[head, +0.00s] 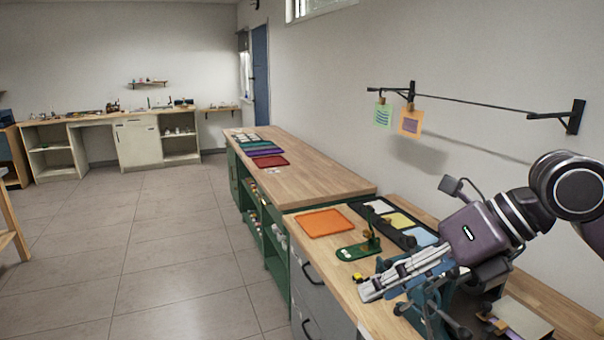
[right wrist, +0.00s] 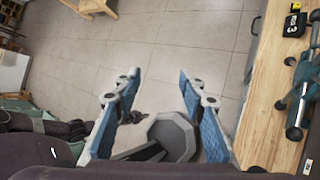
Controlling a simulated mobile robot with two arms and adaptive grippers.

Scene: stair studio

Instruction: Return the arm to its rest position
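My right arm reaches in from the right in the head view, over the near end of the workbench (head: 345,262). Its gripper (head: 368,291) points left, close to the bench's front edge. In the right wrist view the gripper's blue-padded fingers (right wrist: 162,88) stand apart with nothing held between them. Tiled floor shows beyond and between the fingers, along with a grey octagonal part that may be mine. My left gripper is in neither view.
A green stand (head: 361,247), an orange tray (head: 324,222) and a small yellow-and-black item (head: 359,278) are near the gripper. Blue-green equipment (head: 431,308) stands beneath the arm. Cards (head: 411,121) hang from a wall rail. Floor (head: 180,255) left of the bench is clear.

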